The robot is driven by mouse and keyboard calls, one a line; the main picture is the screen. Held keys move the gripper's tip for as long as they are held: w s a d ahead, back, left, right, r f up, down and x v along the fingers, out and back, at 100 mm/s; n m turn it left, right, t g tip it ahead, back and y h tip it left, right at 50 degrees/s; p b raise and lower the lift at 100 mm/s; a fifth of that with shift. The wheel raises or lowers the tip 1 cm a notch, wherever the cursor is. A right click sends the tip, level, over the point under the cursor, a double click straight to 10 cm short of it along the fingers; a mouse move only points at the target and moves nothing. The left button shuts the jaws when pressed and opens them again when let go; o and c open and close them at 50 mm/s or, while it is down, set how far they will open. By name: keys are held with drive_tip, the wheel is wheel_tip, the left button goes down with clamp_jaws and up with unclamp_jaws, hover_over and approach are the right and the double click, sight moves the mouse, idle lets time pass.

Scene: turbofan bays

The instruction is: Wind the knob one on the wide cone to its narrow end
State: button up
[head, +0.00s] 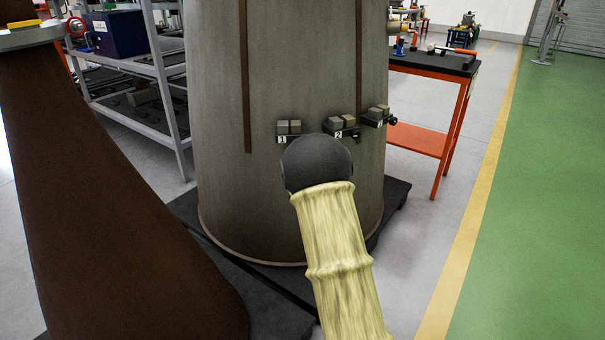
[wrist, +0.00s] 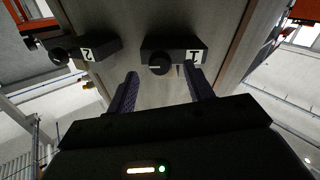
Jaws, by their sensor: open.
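The wide cone (head: 300,90) stands upright, grey, with brown vertical strips. Box one, labelled 1 (head: 288,132), sits on its side at the left of a row with boxes two (head: 342,128) and three (head: 378,117). In the wrist view, knob one (wrist: 159,63) is a round black knob with a short pale mark, beneath its black box (wrist: 172,48). My gripper (wrist: 161,82) is open, its two fingers apart, with the knob between them in the picture. No contact shows. In the head view my arm hides the gripper and the knob.
Box two (wrist: 84,52) with its own knob (wrist: 60,55) is close on the left in the wrist view. A dark brown cone (head: 90,190) stands left in the head view. An orange table (head: 440,70) is behind right.

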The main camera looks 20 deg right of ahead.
drive_tip(key=p+v, duration=0.1)
drive_tip(key=v, duration=1.2)
drive_tip(key=shift+s, duration=0.3)
drive_tip(key=shift+a, duration=0.1)
drive_tip(key=s+a+f+g+y, duration=0.25)
drive_tip(key=s+a+g, duration=0.2)
drive_tip(key=s, duration=0.45)
drive_tip(key=s+a+f+n+g+y, duration=0.1)
drive_tip(key=s+a+f+g, duration=0.3)
drive_tip(key=s, duration=0.6)
drive_tip(key=s+a+f+g+y, duration=0.2)
drive_tip(key=s+g, duration=0.4)
drive_tip(key=s, duration=0.3)
drive_tip(key=w+p+v, duration=0.2)
drive_tip(key=p+v, duration=0.9)
drive_tip(key=p, duration=0.1)
drive_tip(key=w+r+p+v, duration=0.1)
drive_tip(key=w+p+v, duration=0.2)
drive_tip(key=p+v, duration=0.9)
drive_tip(key=w+a+r+p+v, duration=0.1)
drive_tip(key=w+p+v, duration=0.2)
drive_tip(key=p+v, duration=0.9)
